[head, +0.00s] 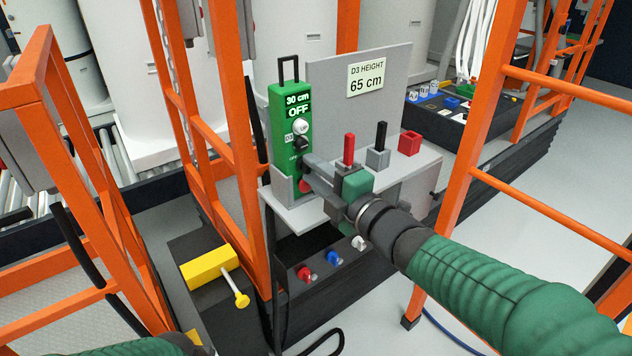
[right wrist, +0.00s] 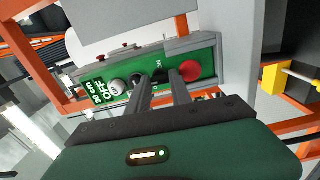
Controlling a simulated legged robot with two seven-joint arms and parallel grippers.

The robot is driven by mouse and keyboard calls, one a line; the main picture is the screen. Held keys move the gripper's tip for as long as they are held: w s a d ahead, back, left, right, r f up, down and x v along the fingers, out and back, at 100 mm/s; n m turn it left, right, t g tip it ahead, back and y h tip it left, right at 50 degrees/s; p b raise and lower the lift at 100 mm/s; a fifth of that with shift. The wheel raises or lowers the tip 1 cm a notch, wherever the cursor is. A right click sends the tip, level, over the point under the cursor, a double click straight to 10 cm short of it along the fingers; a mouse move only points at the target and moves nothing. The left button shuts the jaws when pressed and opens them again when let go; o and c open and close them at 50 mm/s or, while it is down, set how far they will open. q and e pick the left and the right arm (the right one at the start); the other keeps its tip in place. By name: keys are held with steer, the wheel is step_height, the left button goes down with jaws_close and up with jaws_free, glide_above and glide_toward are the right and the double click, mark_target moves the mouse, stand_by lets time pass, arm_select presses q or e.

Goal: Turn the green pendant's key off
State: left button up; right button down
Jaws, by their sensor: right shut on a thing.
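The green pendant (head: 290,140) stands upright in a grey holder on a grey shelf, and its display reads "30 cm OFF". Below the display are a white button (head: 300,126), a black button (head: 301,143) and a red button (head: 305,186). My right gripper (head: 308,170) is at the pendant's lower face, between the black and red buttons. The pendant (right wrist: 205,66) lies sideways in that view. My left gripper is out of view.
A sign (head: 366,79) reads "D3 HEIGHT 65 cm" behind the shelf (head: 300,214). Orange frame posts (head: 480,130) rise on both sides. A yellow block (head: 208,268) sits lower left.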

steer(key=shift+a+f+n, duration=0.1)
steer(key=shift+f+n, duration=0.05)
steer(key=shift+n, duration=0.15)
stand_by(0.4)
